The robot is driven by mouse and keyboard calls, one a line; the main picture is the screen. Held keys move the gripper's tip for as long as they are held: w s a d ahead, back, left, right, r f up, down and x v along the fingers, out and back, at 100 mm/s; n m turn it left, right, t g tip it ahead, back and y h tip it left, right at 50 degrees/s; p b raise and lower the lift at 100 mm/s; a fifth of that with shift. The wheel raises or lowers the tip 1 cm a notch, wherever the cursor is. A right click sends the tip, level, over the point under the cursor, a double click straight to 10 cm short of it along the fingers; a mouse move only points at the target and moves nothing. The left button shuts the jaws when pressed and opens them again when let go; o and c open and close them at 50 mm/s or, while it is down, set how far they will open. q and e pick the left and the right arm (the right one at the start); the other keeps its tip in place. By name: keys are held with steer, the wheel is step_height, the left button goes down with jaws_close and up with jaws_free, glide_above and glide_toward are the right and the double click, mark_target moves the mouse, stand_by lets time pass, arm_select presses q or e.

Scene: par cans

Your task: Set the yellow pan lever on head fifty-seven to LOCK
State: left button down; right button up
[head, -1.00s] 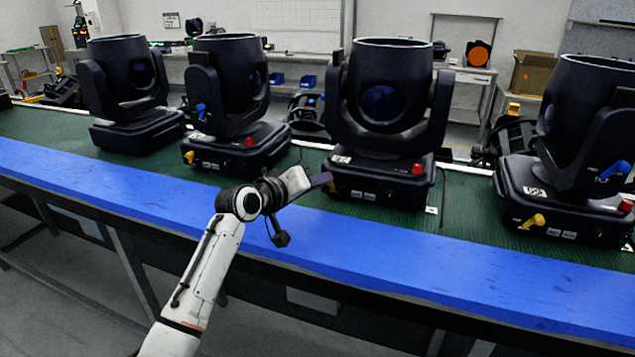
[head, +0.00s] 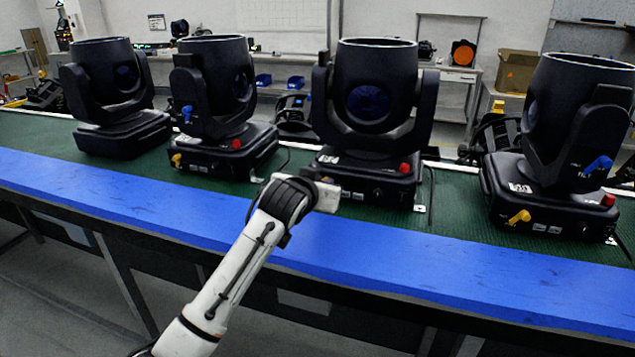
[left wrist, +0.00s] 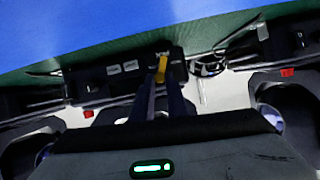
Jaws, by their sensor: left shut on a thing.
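In the left wrist view a yellow lever (left wrist: 161,66) sits on the dark base of a moving head, beside a small label. My left gripper (left wrist: 161,80) is shut on this lever, one finger on each side. In the head view my left gripper (head: 328,194) is at the front of the third moving head's base (head: 372,186), and my wrist hides the lever there. The number on this head is too small to read. I cannot read which setting the lever points to. My right gripper is out of view.
Other moving heads stand along the green bench top, with yellow levers (head: 177,160) (head: 519,216) and blue levers (head: 187,113) (head: 598,165). A red part (head: 404,168) is on the third base. The blue front strip (head: 450,262) is clear. Cables lie between bases.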

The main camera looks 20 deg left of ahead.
arm_select(q)
steer(key=shift+d+f+m+y, duration=0.25)
steer(key=shift+m+y, duration=0.15)
steer(key=shift+m, duration=0.1)
stand_by(0.3)
steer(key=c, duration=1.7)
jaws_free()
steer(key=shift+c, duration=0.2)
steer(key=shift+r, duration=0.1)
steer(key=v, duration=1)
steer(key=shift+s+b, duration=0.2)
steer(key=shift+b, duration=0.2)
